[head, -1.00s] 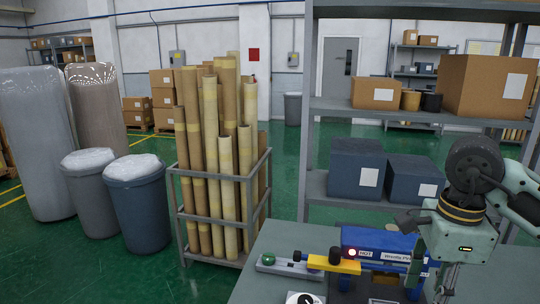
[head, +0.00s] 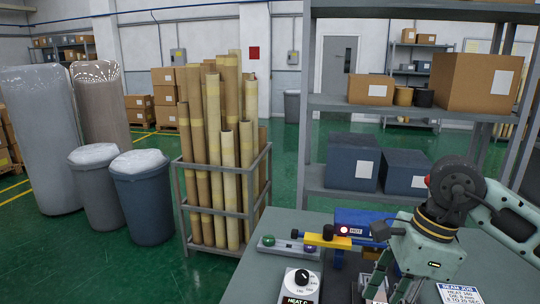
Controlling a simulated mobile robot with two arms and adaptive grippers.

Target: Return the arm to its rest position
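My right arm comes in from the right, over the grey worktable (head: 244,285). Its gripper (head: 392,290) points down near the bottom edge, in front of the blue sealing machine (head: 352,219). The fingertips are cut off or hard to make out, so I cannot tell whether it is open or shut, and no held thing shows. My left arm and gripper are out of view.
A yellow lever (head: 333,240), a black dial unit (head: 301,282) and a seam job card (head: 460,293) are on the table. A shelf with boxes (head: 352,163) stands behind. Wrapped rolls fill a rack (head: 184,205) at left, beside bins (head: 143,200).

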